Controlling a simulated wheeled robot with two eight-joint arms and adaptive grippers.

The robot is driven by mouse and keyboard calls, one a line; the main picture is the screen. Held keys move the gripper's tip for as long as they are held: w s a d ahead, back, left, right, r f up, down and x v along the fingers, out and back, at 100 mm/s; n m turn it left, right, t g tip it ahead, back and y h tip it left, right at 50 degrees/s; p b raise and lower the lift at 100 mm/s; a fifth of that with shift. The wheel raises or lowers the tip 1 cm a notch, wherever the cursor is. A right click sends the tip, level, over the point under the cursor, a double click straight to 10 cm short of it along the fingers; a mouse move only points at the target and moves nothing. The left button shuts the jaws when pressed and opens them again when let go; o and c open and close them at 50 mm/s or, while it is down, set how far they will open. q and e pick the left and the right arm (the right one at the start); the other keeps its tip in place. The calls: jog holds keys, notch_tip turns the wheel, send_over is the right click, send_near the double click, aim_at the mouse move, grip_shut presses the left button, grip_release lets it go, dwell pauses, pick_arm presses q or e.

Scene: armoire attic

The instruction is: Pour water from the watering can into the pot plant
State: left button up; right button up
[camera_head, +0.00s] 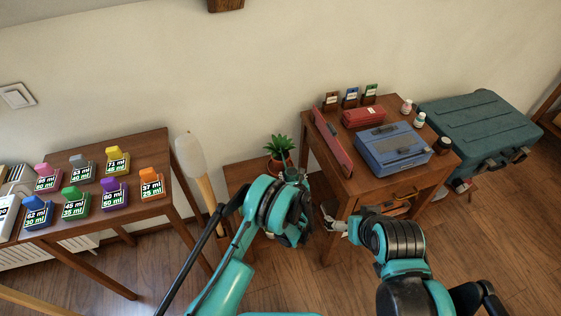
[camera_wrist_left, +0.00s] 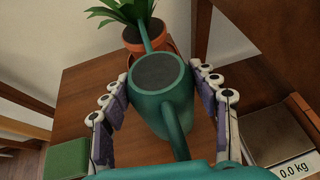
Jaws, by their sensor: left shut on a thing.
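A teal watering can (camera_wrist_left: 158,104) with a dark round top shows in the left wrist view. My left gripper (camera_wrist_left: 161,78) is shut on it, with fingers on both sides. Its spout points to the plant and overlaps the pot from this view. The potted plant (camera_wrist_left: 128,14) has long green leaves in an orange-brown pot (camera_wrist_left: 131,38). In the head view the plant (camera_head: 279,146) stands on a low wooden table against the wall, just beyond my left gripper. My left arm hides most of the can there. My right gripper (camera_head: 333,219) is beside the desk; its finger opening is unclear.
A desk with a blue case (camera_head: 393,149) stands to the right. A table with several coloured labelled blocks is at left. A beige-handled object (camera_head: 190,155) stands between.

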dwell(0.4)
pick_arm(q)
jog(key=shift+r+p, duration=1.05)
jog(key=shift+r, duration=1.5)
jog(key=shift+s+f, duration=0.1)
